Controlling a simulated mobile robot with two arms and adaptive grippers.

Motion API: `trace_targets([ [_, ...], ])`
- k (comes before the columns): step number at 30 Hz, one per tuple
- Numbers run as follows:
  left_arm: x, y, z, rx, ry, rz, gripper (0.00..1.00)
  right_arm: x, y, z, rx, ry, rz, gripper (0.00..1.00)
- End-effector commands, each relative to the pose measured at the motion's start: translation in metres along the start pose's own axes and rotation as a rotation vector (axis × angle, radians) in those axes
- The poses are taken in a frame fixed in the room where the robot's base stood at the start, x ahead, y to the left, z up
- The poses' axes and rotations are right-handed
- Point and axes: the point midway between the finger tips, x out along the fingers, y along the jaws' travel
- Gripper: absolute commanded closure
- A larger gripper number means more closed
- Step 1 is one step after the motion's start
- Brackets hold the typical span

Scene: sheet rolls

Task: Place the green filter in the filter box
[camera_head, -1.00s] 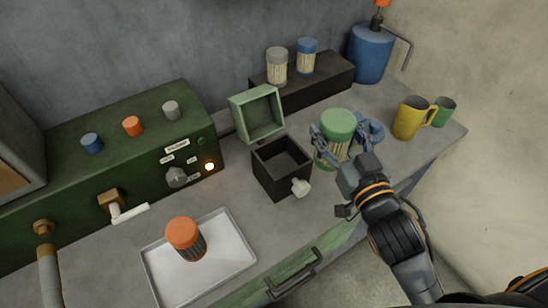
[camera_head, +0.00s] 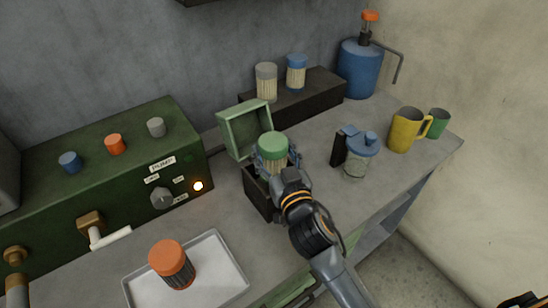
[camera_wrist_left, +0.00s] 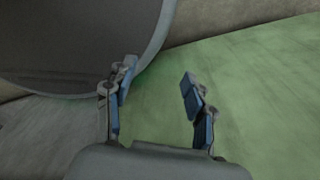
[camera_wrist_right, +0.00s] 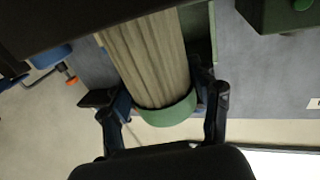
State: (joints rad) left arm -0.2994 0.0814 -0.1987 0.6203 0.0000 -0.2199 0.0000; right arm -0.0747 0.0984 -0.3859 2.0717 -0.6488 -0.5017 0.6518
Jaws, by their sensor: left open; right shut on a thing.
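The green filter (camera_head: 272,148), a pleated cylinder with a green cap, is held upright in my right gripper (camera_head: 279,162), over the dark filter box (camera_head: 257,192). Its pleated body also shows between the right fingers in the right wrist view (camera_wrist_right: 155,60). The box's green lid (camera_head: 240,128) stands open behind it. The gripper hides much of the box, so I cannot tell how far the filter's lower end reaches into it. My left gripper (camera_wrist_left: 155,105) is open and empty in the left wrist view, in front of a green surface.
A white tray (camera_head: 225,262) with an orange-capped filter (camera_head: 172,266) lies at front left. A green pump unit (camera_head: 125,165) stands left. A clear jar with a blue lid (camera_head: 358,158) and a yellow mug (camera_head: 404,130) stand right. Two filters (camera_head: 296,74) sit on a dark block (camera_head: 310,90) behind.

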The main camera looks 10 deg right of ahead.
Motion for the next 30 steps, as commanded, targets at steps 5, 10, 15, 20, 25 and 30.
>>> trace_targets([
  [5,0.001,0.0,0.001,0.0,-0.002,0.0,0.46,-0.001,0.0,0.019,-0.001,-0.001,0.0,0.81],
  [10,0.001,0.0,0.001,0.0,-0.002,0.0,0.46,-0.001,0.001,0.019,-0.001,0.0,0.0,0.81],
  [15,0.004,0.001,0.002,0.0,-0.002,0.0,0.46,-0.001,0.001,0.023,0.0,0.0,0.0,0.81],
  [20,0.008,0.001,0.002,0.0,-0.002,0.001,0.46,-0.001,0.0,0.028,0.002,0.0,-0.001,0.81],
  [25,0.012,0.001,0.002,0.001,-0.002,0.002,0.46,-0.001,0.001,0.033,0.001,0.0,0.0,0.81],
  [30,0.011,0.002,0.002,0.001,-0.002,0.003,0.46,-0.001,0.001,0.033,0.0,-0.003,0.0,0.21],
])
